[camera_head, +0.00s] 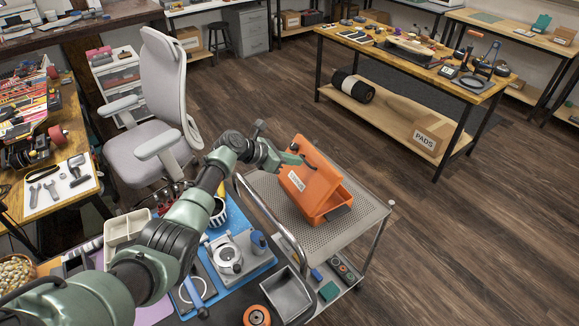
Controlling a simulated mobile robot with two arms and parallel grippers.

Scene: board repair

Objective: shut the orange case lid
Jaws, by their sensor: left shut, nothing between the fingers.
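The orange case (318,212) sits on the perforated top of a metal cart (262,187). Its orange lid (309,178) stands raised and tilted, with a white label on its face. A dark interior shows at the case's lower right. My left gripper (298,159) is at the upper left edge of the lid, its fingers shut with nothing between them. It looks close to the lid; I cannot tell whether it touches. My right gripper is not in view.
A blue mat (232,221) with tools and fixtures lies left of the cart. A metal tray (286,293) stands in front. A grey office chair (160,100) is behind my left arm. A workbench (412,72) stands at the back right. Open floor lies right of the cart.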

